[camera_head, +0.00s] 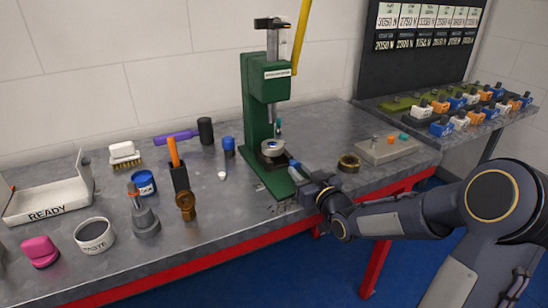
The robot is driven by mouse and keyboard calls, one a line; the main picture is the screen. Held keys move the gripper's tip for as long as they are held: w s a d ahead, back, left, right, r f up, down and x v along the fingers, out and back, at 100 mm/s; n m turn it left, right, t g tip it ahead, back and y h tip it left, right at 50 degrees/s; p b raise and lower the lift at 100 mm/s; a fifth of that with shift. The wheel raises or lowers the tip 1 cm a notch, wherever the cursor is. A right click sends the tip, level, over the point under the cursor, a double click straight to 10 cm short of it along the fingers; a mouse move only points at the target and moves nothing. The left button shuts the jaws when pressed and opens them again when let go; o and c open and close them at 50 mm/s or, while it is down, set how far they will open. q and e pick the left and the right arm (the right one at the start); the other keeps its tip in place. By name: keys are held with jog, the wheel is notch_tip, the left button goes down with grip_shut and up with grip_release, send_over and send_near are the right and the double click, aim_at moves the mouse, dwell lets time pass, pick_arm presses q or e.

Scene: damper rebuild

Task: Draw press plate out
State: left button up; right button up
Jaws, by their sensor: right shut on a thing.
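The green press (260,110) stands upright at the back of the grey bench. A round metal piece (272,147) sits under its ram, on a dark plate (268,160) in the press base, which I take for the press plate. My right gripper (295,171) reaches in from the right, low at the front right of the press. It is shut at the plate's near right edge. The jaws and wrist hide the grasped part, so how far the plate is out is unclear. My left gripper is not in view.
A brass-coloured ring (349,162) lies right of my wrist, and a grey block with coloured knobs (388,149) stands behind it. Left of the press are a brown-bronze part (186,205), a paste bowl (94,235) and a READY tray (48,200). The bench has a red front edge (215,257).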

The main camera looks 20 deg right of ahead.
jog(key=shift+s+d, duration=0.15)
jog(key=shift+s, duration=1.25)
jog(key=shift+s+d, duration=0.1)
jog(key=shift+s, duration=1.25)
jog(key=shift+s+d, duration=0.15)
jog(key=shift+s, duration=1.15)
jog(key=shift+s+d, duration=0.1)
jog(key=shift+s, duration=1.2)
jog(key=o, duration=0.8)
jog(key=shift+o, duration=0.2)
jog(key=shift+s, duration=0.1)
jog(key=s, duration=0.6)
jog(key=shift+s+d+p, duration=0.2)
jog(key=shift+s+p, duration=0.2)
jog(key=shift+p, duration=0.05)
